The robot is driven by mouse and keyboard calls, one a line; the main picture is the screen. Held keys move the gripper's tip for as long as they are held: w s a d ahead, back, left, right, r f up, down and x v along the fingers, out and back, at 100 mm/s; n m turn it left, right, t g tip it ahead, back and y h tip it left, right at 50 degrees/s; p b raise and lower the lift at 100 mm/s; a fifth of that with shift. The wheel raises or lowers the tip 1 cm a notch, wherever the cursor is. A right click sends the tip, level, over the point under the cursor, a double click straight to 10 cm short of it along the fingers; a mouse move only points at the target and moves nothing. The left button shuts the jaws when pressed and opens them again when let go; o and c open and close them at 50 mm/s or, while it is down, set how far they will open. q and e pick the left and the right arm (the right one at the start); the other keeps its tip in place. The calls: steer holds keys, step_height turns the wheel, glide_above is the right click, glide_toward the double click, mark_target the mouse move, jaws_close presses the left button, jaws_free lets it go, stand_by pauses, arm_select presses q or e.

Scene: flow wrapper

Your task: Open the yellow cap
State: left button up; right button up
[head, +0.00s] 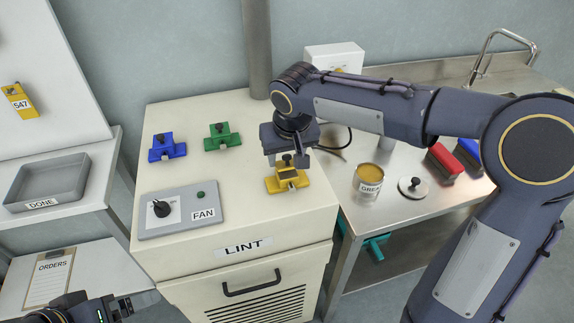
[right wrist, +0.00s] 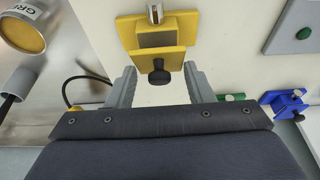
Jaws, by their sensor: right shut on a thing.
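The yellow cap (head: 289,181) sits on the right part of the cream machine top, beside the green cap (head: 221,138) and the blue cap (head: 167,148). It has a black knob and also shows in the right wrist view (right wrist: 155,40), with its knob towards my gripper and a small metal piece at its far side. My right gripper (head: 287,160) reaches down over it from above.
A grey FAN panel (head: 180,212) with a black dial lies at the machine's front left. Right of the machine, a steel bench holds a grease tin (head: 368,182), a round lid (head: 413,187) and red and blue brushes. A grey DONE tray (head: 47,184) stands at left.

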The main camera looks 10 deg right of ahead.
steer(key=shift+w+r+p, duration=0.35)
steer(key=shift+w+r, duration=0.05)
steer(key=shift+w, duration=0.4)
steer(key=shift+c, duration=1.4)
steer(key=shift+w, duration=0.3)
steer(key=shift+c, duration=0.4)
steer(key=shift+w+a+p, duration=0.1)
steer(key=shift+w+p, duration=0.3)
steer(key=shift+p, duration=0.1)
steer(key=shift+w+f, duration=0.2)
steer(key=shift+w, duration=0.4)
steer(key=shift+w+f, duration=0.2)
steer(key=shift+w, duration=0.35)
steer(key=shift+w+f, duration=0.45)
steer(key=shift+w, duration=0.05)
